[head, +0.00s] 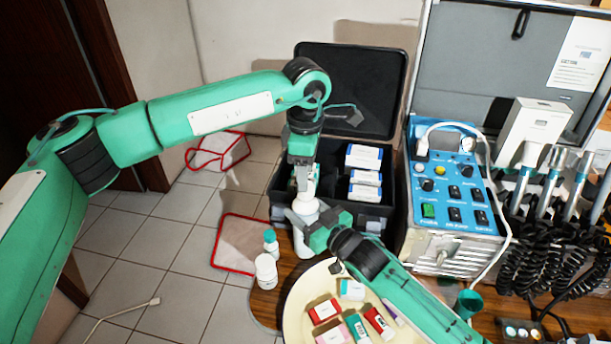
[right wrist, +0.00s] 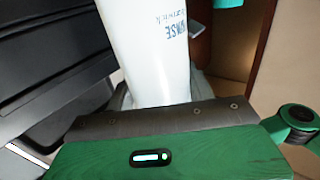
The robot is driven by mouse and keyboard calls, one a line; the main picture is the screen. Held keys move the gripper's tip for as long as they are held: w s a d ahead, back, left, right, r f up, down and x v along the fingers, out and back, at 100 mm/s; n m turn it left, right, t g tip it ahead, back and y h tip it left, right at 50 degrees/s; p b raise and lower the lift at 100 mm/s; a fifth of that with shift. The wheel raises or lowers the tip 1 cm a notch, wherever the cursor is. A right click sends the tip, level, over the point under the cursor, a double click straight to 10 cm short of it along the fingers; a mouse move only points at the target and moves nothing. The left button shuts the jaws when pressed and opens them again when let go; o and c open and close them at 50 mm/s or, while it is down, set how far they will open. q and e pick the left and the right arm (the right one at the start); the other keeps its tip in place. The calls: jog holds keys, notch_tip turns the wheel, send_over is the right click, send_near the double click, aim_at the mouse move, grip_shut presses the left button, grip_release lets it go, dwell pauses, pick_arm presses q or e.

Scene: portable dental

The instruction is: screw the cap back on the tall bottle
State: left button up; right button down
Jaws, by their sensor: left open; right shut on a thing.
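The tall white bottle (head: 304,244) stands upright on the wooden table in front of the black case. My right gripper (head: 305,222) is shut around the bottle. In the right wrist view the bottle (right wrist: 150,50) shows lettering on its side. My left gripper (head: 304,190) points down right above the bottle's top with its jaws open. A white rounded piece (head: 306,206) shows at the top of the bottle, just under the left fingers. I cannot tell whether it is the cap or the bottle's shoulder, or whether the fingers touch it.
A small bottle with a teal cap (head: 270,242) and a white jar (head: 266,272) stand left of the tall bottle. A round cream tray (head: 296,318) with several small boxes is in front. The open black case (head: 372,222) is behind; a blue control unit (head: 452,195) stands right.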

pick_arm(q)
jog(key=shift+c, duration=0.3)
jog(key=r+n, duration=0.1)
jog(key=n, duration=0.2)
jog(key=shift+r, duration=0.15)
notch_tip(320, 180, up, 2)
jog(key=n, duration=0.5)
jog(key=shift+r+n, duration=0.1)
jog(key=shift+n, duration=0.3)
send_over(308, 211)
jog(key=w, duration=0.3)
jog(key=shift+s+a+f, duration=0.1)
jog(key=shift+a+f, duration=0.05)
jog(key=shift+f, duration=1.9)
jog(key=shift+s+a+f, duration=0.1)
jog(key=shift+a+f, duration=0.05)
jog(key=shift+f, duration=1.85)
jog(key=c, duration=1)
